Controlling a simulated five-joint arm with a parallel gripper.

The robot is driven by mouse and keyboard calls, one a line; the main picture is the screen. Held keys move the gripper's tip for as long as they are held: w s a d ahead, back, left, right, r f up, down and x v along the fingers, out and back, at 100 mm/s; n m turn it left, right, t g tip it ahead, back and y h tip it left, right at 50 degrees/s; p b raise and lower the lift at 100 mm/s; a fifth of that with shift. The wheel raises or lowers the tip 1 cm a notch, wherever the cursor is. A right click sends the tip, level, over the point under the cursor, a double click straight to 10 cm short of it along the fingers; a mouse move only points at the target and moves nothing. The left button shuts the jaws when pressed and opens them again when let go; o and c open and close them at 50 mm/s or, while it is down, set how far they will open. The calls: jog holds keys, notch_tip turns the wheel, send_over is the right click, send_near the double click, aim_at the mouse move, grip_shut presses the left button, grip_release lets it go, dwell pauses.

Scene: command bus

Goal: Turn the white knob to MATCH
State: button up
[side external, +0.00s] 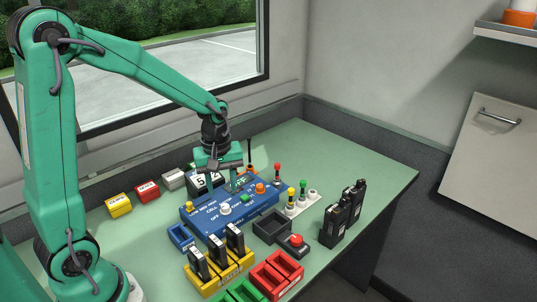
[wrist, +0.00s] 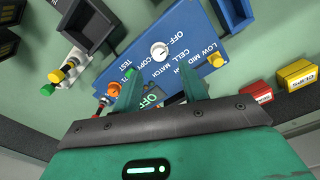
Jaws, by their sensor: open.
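The white knob (side external: 225,209) sits on top of the blue panel (side external: 238,226), towards its front edge. It also shows in the wrist view (wrist: 158,51), ringed by printed labels that include OFF, CELL, MATCH and COPY. A small dark mark shows on the knob, but I cannot tell which label it points to. My gripper (side external: 226,166) is above the back part of the panel, pointing down. In the wrist view its two fingers (wrist: 158,88) are apart with nothing held between them, and the knob lies beyond their tips, not touched.
The panel also carries an orange knob (side external: 260,188), a green button (side external: 244,198) and a yellow knob (side external: 189,207). A dark tray (side external: 272,227) and coloured levers stand to the right. A yellow rack (side external: 228,271) with black handsets and red bins (side external: 277,275) are in front.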

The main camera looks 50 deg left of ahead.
aim_at(225, 206)
jog(key=shift+f, duration=3)
grip_shut()
